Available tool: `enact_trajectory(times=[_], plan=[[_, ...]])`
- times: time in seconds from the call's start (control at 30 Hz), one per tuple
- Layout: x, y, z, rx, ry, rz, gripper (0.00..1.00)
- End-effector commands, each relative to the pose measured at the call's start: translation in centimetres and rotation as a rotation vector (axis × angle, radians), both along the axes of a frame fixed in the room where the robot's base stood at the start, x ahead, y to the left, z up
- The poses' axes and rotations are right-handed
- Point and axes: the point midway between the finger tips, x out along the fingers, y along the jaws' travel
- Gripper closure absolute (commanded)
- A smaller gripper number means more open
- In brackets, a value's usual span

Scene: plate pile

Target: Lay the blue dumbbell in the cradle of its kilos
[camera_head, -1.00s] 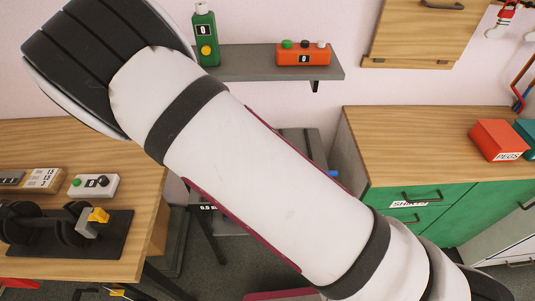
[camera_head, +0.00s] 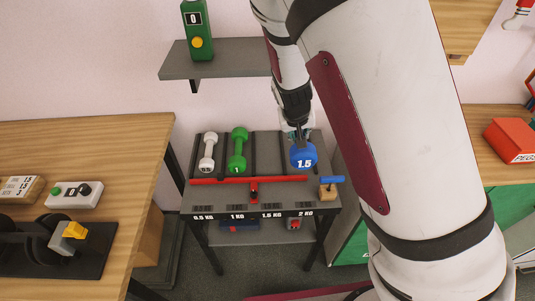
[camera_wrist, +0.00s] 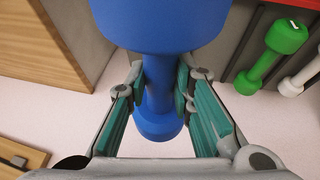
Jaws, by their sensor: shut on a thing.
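The blue dumbbell (camera_head: 303,157) is marked 1.5, and my gripper (camera_head: 296,131) is shut on its handle. In the wrist view my gripper (camera_wrist: 160,88) has its teal pads on either side of the handle of the blue dumbbell (camera_wrist: 158,25). The dumbbell is over the right part of the grey rack (camera_head: 222,208); I cannot tell whether it touches it. The rack's front labels read 0.5, 1, 1.5 and 2 KG. The 1.5 cradle (camera_head: 268,150) looks empty, left of the dumbbell. My gripper and the dumbbell partly hide the 2 KG cradle.
A white dumbbell (camera_head: 208,152) and a green dumbbell (camera_head: 237,150) lie in the left cradles. A red bar (camera_head: 225,181) runs along the rack's front. A blue-handled piece (camera_head: 331,180) is at its right corner. A shelf (camera_head: 230,68) hangs above; wooden-topped furniture flanks the rack.

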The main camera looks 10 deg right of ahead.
Motion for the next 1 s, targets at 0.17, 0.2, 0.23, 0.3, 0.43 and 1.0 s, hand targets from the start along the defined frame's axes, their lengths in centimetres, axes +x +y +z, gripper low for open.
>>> enact_trajectory(times=[0.17,0.2,0.23,0.3,0.43,1.0], plan=[[0.7,1.0,-2.2,-0.003,-0.005,0.005,1.0],[0.7,1.2,-2.7,-0.004,-0.004,0.007,1.0],[0.7,1.5,-3.1,-0.004,-0.004,0.007,1.0],[0.6,1.9,-4.0,-0.004,-0.005,0.008,1.0],[0.2,2.8,-5.7,-0.005,-0.005,0.009,1.0],[-2.5,5.4,-12.1,0.01,-0.003,0.014,1.0]])
